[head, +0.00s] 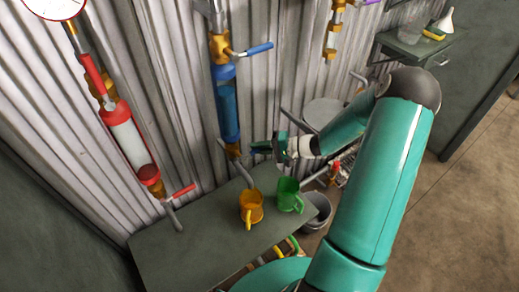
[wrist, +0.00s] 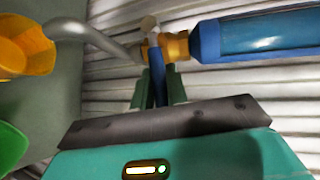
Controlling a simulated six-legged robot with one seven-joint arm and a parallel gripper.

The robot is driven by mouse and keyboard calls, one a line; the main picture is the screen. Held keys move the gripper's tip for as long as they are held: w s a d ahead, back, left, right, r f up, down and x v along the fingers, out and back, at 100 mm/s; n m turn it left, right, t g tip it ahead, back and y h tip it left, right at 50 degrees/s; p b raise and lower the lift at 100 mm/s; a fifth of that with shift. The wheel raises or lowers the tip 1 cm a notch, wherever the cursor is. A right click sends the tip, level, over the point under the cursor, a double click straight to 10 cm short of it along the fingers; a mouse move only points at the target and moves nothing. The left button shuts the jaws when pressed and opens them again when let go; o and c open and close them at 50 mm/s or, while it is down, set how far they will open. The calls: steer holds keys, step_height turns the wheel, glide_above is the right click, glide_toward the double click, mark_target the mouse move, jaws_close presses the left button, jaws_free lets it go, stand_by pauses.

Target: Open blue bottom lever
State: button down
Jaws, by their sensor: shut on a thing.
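The blue bottom lever (wrist: 157,72) sticks out from a brass valve (wrist: 176,46) towards my gripper in the wrist view. My gripper (wrist: 160,95) has its two dark green fingers on either side of this lever and is shut on it. In the head view my gripper (head: 262,148) is beside the brass valve under the blue cylinder (head: 228,108), and it mostly hides the lever. A bent grey spout (head: 243,174) runs down from the valve. The upper blue lever (head: 258,49) points right, above the cylinder, apart from my gripper.
An orange mug (head: 251,206) and a green mug (head: 289,195) stand on the grey table (head: 172,246) below. A red and white cylinder (head: 130,142) with a red lever (head: 183,191) hangs at left. A grey bucket (head: 318,208) stands right of the table. Corrugated wall lies behind.

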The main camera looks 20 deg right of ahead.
mark_target(252, 151)
steer(key=shift+a+r+n+g+h, duration=0.2)
steer(key=shift+r+n+g+h, duration=0.1)
steer(key=shift+r+n+h, duration=0.5)
steer(key=r+h, duration=0.1)
steer(key=a+r+n+h, duration=0.1)
steer(key=h, duration=0.1)
steer(key=shift+s+a, duration=0.1)
steer(key=shift+s, duration=0.05)
steer(key=n+h, duration=0.1)
steer(key=a+r+h, duration=0.1)
steer(key=shift+s+a+r+n+h, duration=0.15)
steer(key=shift+a+n+h, duration=0.1)
steer(key=shift+n+h, duration=0.15)
steer(key=shift+s+a+r+n+h, duration=0.15)
steer(key=shift+a+r+n+h, duration=0.1)
steer(key=shift+a+n+h, duration=0.6)
steer(key=shift+d+m+h, duration=0.1)
steer(key=shift+m+h, duration=0.15)
steer(key=c, duration=1.4)
jaws_free()
steer(key=shift+r, duration=0.1)
